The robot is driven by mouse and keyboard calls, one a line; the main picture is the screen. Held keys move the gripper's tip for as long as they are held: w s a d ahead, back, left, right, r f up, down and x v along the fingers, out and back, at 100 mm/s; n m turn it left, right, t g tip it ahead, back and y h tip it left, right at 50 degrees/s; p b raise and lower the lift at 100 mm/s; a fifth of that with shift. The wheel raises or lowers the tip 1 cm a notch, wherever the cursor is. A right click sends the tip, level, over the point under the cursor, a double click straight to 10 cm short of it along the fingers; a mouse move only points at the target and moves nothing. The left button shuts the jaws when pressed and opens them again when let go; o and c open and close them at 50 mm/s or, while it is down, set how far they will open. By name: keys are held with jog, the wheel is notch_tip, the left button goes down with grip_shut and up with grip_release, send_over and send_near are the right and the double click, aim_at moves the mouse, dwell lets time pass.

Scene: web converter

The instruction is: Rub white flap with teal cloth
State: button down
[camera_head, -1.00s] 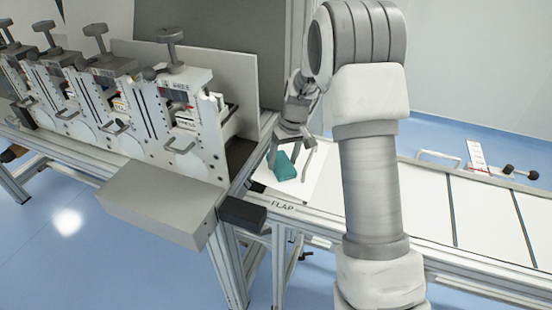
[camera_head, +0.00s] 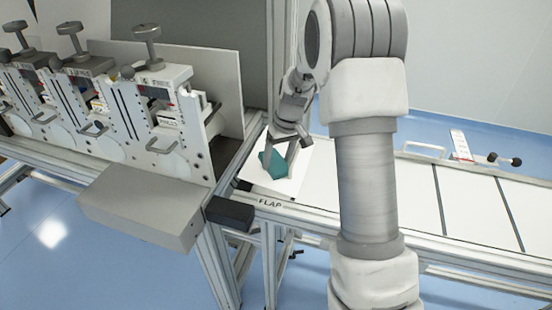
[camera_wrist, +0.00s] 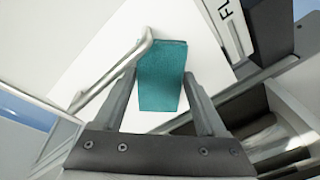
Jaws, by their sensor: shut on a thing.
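The teal cloth (camera_head: 273,163) is a small folded block at the white flap. It also shows in the wrist view (camera_wrist: 161,78), between my two fingers. My gripper (camera_head: 280,152) is shut on the teal cloth, pointing down over the flap. The white flap (camera_head: 294,181) is a flat panel beside the converter, with the label FLAP on the rail in front of it. In the wrist view the flap (camera_wrist: 100,60) spreads around and behind the cloth. I cannot tell whether the cloth's underside touches the flap.
The converter's row of knobbed stations (camera_head: 150,120) stands to the left, with a grey box (camera_head: 145,215) and a dark block (camera_head: 229,213) at its front. A white conveyor bed (camera_head: 465,205) runs to the right. A metal handle bar (camera_wrist: 115,75) crosses beside the cloth.

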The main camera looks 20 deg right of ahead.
aim_at(256, 163)
jog(key=shift+s+a+f+p, duration=0.1)
jog(key=shift+a+f+p, duration=0.1)
jog(key=shift+p, duration=0.1)
jog(key=shift+w+a+r+p, duration=0.2)
jog(key=shift+w+a, duration=0.3)
jog(key=shift+a, duration=0.3)
jog(key=shift+w+a+r+p, duration=0.15)
jog(key=shift+w+a+p, duration=0.1)
jog(key=shift+w+a, duration=0.4)
jog(key=shift+w+a+r+p, duration=0.2)
jog(key=shift+w+a, duration=0.15)
jog(key=shift+a, duration=0.55)
jog(key=shift+s+d+r+p, duration=0.1)
jog(key=shift+d+r+p, duration=0.1)
jog(key=shift+r+p, duration=0.65)
jog(key=shift+s+d+r+p, duration=0.15)
jog(key=shift+r+p, duration=0.25)
jog(key=shift+r, duration=0.8)
jog(key=shift+w+d+r+p, duration=0.1)
jog(key=shift+d+r+p, duration=0.1)
jog(key=shift+r+p, duration=0.65)
jog(key=shift+r, duration=0.3)
jog(key=r, duration=0.1)
jog(key=p, duration=0.1)
jog(key=r, duration=0.1)
jog(key=shift+s+d+r, duration=0.2)
jog(key=shift+d+r, duration=0.05)
jog(key=shift+r, duration=0.1)
